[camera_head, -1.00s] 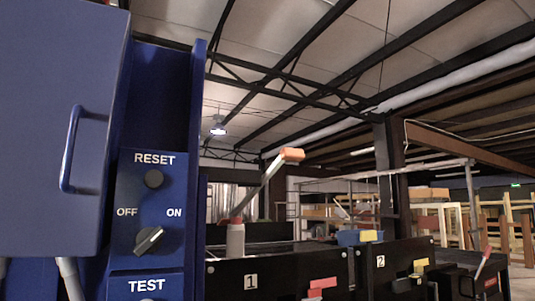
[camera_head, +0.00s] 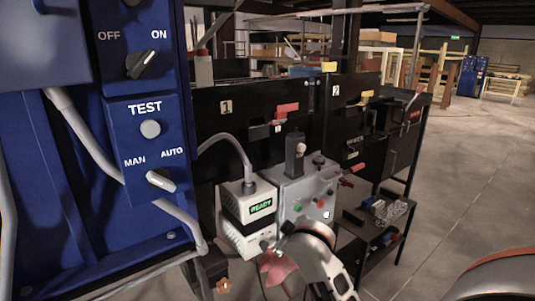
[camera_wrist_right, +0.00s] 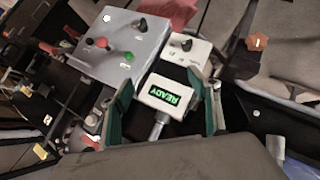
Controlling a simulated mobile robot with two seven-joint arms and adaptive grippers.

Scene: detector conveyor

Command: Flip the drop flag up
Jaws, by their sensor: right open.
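A small red flag (camera_head: 287,110) shows on the black panel marked 1 in the head view; a yellow flag (camera_head: 360,97) shows on the panel marked 2. I cannot tell which of these, if either, is the drop flag. My right arm shows at the bottom middle of the head view, before the white unit with a green READY display (camera_head: 261,207). In the right wrist view my right gripper (camera_wrist_right: 161,78) is open, its two green-padded fingers apart with the READY display (camera_wrist_right: 171,94) seen between them. No held object shows.
A grey control box (camera_head: 305,195) with red and green buttons stands beside the READY unit. The blue cabinet (camera_head: 80,160) with TEST and MAN/AUTO controls fills the left. A low dark shelf (camera_head: 378,215) holds parts on the right. Open floor (camera_head: 455,160) lies at far right.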

